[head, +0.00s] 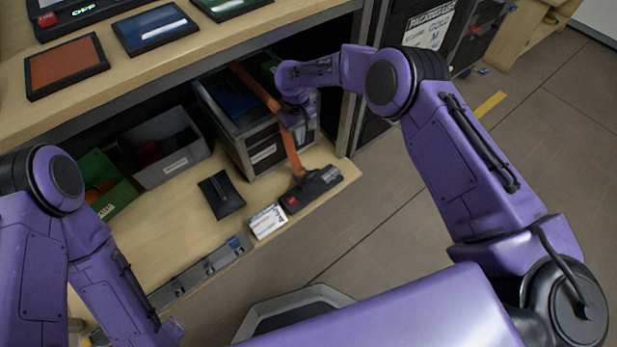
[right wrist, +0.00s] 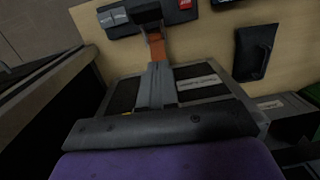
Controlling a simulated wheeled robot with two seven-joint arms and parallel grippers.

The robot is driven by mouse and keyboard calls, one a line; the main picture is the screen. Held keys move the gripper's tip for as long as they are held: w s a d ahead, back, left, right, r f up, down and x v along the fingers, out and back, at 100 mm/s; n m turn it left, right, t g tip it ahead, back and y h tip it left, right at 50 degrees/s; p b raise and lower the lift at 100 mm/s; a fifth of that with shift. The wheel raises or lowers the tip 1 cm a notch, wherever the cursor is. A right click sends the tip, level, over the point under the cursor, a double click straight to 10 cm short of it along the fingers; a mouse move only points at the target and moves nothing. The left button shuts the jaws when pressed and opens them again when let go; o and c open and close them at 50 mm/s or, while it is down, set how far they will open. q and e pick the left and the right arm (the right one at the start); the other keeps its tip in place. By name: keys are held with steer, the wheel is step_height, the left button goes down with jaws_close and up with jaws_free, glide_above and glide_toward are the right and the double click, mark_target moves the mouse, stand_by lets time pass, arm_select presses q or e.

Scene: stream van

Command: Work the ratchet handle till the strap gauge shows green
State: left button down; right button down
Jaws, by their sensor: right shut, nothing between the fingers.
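The black ratchet (head: 318,186) lies near the right end of the lower wooden shelf. An orange strap (head: 291,150) runs from it up over a grey-edged case (head: 241,145). A small red patch with pale marks (head: 292,201) shows on the ratchet's left end, and again in the right wrist view (right wrist: 185,4). The ratchet's dark handle (right wrist: 147,11) shows there at the top, by the strap (right wrist: 157,48). My right gripper (right wrist: 156,72) is shut and empty over the case, apart from the handle.
A grey bin (head: 166,150) and a green bin (head: 100,182) stand farther left. The upper shelf (head: 210,45) overhangs. Open floor (head: 400,235) lies to the right.

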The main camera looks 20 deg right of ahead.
mark_target(312, 174)
arm_select(q)
steer(key=shift+f, duration=0.4)
arm_select(e)
steer(key=shift+w+d+r+h, duration=0.3)
steer(key=shift+w+d+r, duration=0.2)
steer(key=shift+r, duration=0.25)
